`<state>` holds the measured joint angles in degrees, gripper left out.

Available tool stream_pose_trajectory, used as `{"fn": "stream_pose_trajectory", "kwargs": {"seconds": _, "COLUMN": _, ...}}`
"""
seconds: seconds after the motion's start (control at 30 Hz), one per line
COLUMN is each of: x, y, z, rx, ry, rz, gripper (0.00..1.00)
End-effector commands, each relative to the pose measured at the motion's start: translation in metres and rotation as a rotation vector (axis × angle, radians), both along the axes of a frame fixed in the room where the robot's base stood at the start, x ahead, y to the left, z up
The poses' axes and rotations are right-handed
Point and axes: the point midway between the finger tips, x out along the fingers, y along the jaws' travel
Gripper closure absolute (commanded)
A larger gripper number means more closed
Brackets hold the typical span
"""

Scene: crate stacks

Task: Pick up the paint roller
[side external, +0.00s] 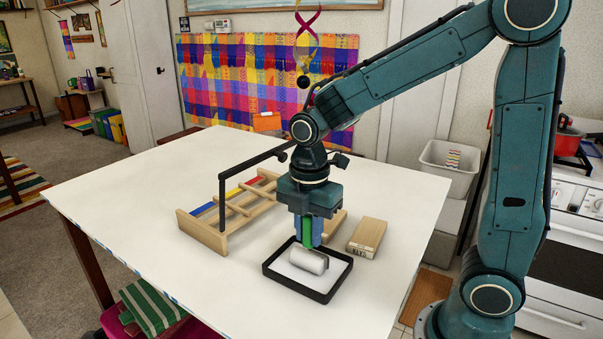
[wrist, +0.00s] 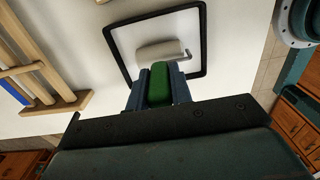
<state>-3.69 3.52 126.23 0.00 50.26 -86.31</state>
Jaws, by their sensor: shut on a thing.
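The paint roller has a pale grey cylinder (side external: 309,261) and a green handle (side external: 307,232). In the side external view the handle stands upright between the fingers of my gripper (side external: 308,232), and the cylinder is below, over a black-rimmed tray (side external: 277,282) with a white inside. My gripper points down and is shut on the green handle. The wrist view shows the handle (wrist: 159,84) between the blue-grey fingers, with the roller cylinder (wrist: 160,50) past it inside the tray rim (wrist: 204,40). I cannot tell whether the cylinder touches the tray.
A wooden rack (side external: 203,233) with blue, yellow and red parts stands left of my gripper. A wooden box (side external: 367,237) lies right of the tray. The white table (side external: 130,200) is clear at the left and front. A grey bin (side external: 448,168) stands beyond the table's right side.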

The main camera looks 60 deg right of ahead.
Motion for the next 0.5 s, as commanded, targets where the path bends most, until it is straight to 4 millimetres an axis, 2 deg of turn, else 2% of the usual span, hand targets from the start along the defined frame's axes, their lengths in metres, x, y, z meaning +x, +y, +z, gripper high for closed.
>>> {"fn": "stream_pose_trajectory", "kwargs": {"seconds": 0.27, "x": 0.001, "y": 0.000, "z": 0.014, "rx": 0.000, "ry": -0.004, "rz": 0.000, "gripper": 1.00}}
{"fn": "stream_pose_trajectory", "kwargs": {"seconds": 0.5, "x": 0.001, "y": 0.000, "z": 0.046, "rx": 0.000, "ry": -0.005, "rz": 0.000, "gripper": 1.00}}
